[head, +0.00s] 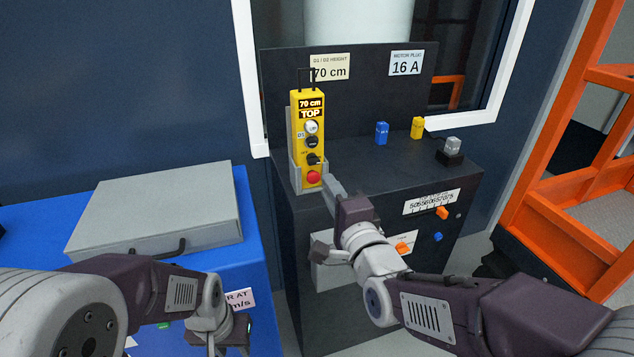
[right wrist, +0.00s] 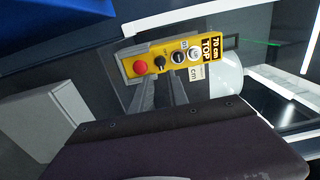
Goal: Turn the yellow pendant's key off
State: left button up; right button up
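The yellow pendant (head: 311,134) stands upright in a grey holder at the left front corner of the dark cabinet. Its display reads 70 cm TOP. Below are a white button, a black knob, a black key switch (head: 313,159) and a red button. The pendant lies sideways in the right wrist view, where the key switch (right wrist: 160,62) shows too. My right gripper (head: 329,183) is just in front of the pendant's lower end. Its fingers (right wrist: 160,82) are apart and empty, pointing at the pendant.
The dark cabinet (head: 450,180) carries small blue (head: 382,133), yellow (head: 417,128) and grey (head: 453,146) plugs. Orange and blue knobs are on its front. A grey case (head: 155,208) lies on the blue bench at left. An orange frame (head: 560,190) stands at right.

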aim_at(315, 163)
jog(key=x, duration=0.9)
jog(key=shift+c, duration=0.3)
grip_shut()
